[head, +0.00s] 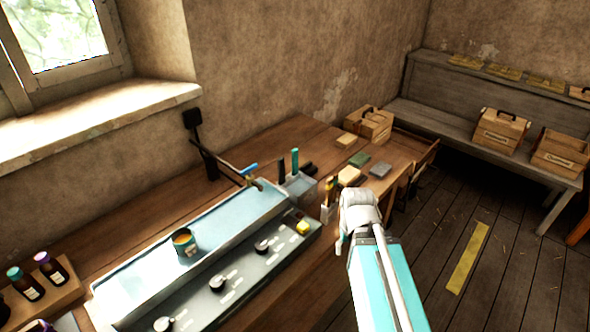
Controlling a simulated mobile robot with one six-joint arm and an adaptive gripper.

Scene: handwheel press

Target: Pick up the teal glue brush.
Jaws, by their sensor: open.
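An upright teal handle (295,161), which looks like the teal glue brush, stands out of a small grey open holder (302,188) at the right end of the machine on the bench. Its lower end is hidden in the holder. My arm, white and teal, reaches up from the bottom of the head view to the right of the holder. Its wrist end is apart from the teal handle in the picture.
A pale blue machine bed with knobs (218,283) and a small tin (185,242) fills the bench front. A blue-tipped lever (249,168) is left of the holder. Blocks (349,177) and a wooden box (368,124) lie behind. Bottles (26,285) stand at left.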

